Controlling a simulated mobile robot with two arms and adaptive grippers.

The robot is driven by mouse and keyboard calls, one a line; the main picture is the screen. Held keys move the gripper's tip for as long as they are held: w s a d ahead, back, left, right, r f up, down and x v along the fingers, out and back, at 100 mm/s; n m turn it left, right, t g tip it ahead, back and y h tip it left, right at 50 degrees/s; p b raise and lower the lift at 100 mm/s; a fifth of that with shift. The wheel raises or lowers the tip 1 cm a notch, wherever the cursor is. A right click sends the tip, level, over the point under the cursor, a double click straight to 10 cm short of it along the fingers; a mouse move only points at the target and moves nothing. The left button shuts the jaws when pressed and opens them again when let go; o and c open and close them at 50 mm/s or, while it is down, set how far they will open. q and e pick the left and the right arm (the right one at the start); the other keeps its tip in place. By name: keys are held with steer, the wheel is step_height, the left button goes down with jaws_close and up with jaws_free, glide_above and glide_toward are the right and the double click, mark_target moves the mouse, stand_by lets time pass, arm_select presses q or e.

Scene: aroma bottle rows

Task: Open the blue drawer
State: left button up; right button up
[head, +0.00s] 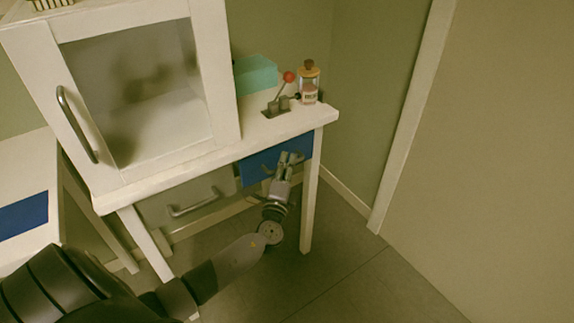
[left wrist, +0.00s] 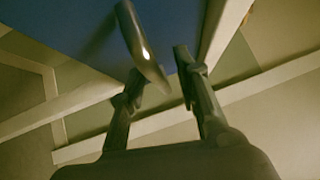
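The blue drawer (head: 254,170) is under the right part of the white table top, its front partly hidden by my left gripper. In the left wrist view the blue drawer front (left wrist: 60,62) fills the upper left. Its curved metal handle (left wrist: 140,45) hangs down with its lower end between my fingers. My left gripper (head: 290,158) is in front of the drawer. In the left wrist view the left gripper (left wrist: 160,82) has its fingers apart, around the handle's end; I cannot tell whether they touch it. My right gripper is not in view.
A grey drawer (head: 190,205) is left of the blue one. A glass-door cabinet (head: 205,70), a teal box (head: 256,75), a red-knobbed lever (head: 288,77) and a corked bottle (head: 309,85) stand on the table. A table leg (head: 310,205) is close right of my gripper. Floor in front is clear.

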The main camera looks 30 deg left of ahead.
arm_select(q)
steer(key=shift+w, duration=0.15)
jaws_close()
stand_by(0.4)
stand_by(0.5)
